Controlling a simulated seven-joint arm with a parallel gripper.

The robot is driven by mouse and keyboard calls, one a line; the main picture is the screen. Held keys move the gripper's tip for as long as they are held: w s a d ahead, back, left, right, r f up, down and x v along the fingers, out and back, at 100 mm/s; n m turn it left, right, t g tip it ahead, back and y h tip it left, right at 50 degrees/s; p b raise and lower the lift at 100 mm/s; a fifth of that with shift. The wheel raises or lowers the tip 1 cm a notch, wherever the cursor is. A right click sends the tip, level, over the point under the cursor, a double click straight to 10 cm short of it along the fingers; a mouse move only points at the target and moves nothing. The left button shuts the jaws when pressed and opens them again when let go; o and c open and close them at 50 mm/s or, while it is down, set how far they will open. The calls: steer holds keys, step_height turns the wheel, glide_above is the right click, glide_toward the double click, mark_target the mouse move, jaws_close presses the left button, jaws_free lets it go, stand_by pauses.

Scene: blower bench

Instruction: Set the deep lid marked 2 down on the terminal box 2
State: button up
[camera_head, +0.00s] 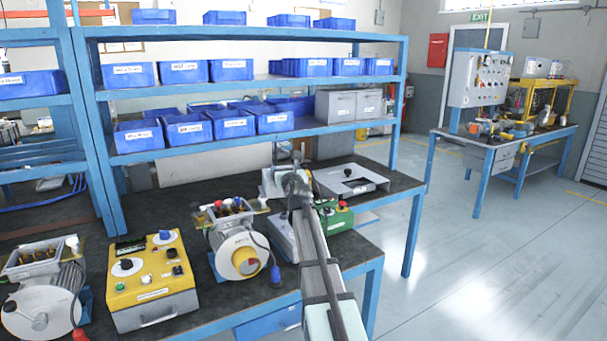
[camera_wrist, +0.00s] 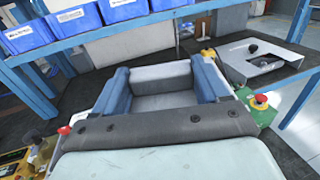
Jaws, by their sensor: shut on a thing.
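My gripper (camera_head: 284,178) is shut on a light grey piece, apparently the deep lid (camera_wrist: 163,75), above the back of the bench. In the wrist view the lid shows between the two blue-grey fingers; its mark cannot be read. In the head view my arm partly hides the lid (camera_head: 270,186). One motor with an open terminal box (camera_head: 229,210) stands left of and nearer than my gripper, with coloured terminals inside. Another open terminal box (camera_head: 35,258) tops the motor at the far left. I cannot read which box is 2.
A yellow control box (camera_head: 150,285) stands between the two motors. A green box with a red button (camera_head: 338,216) stands right of my arm. A grey plate with a cut-out and black knob (camera_head: 350,180) lies at the back right. Blue shelves (camera_head: 250,82) with bins rise behind.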

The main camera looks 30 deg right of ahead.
steer(key=w+a+n+y, duration=0.1)
steer(key=w+a+y, duration=0.1)
steer(key=a, duration=0.7)
steer(key=w+a+n+y, duration=0.2)
steer(key=w+a, duration=0.2)
steer(key=a, duration=0.5)
steer(key=shift+w+a+f+t+y, duration=0.15)
steer(key=shift+w+f+t+y, duration=0.1)
steer(key=shift+w+t+y, duration=0.1)
steer(key=shift+f, duration=2.2)
steer(key=shift+f, duration=0.95)
steer(key=o, duration=1.2)
steer(key=s, duration=1.4)
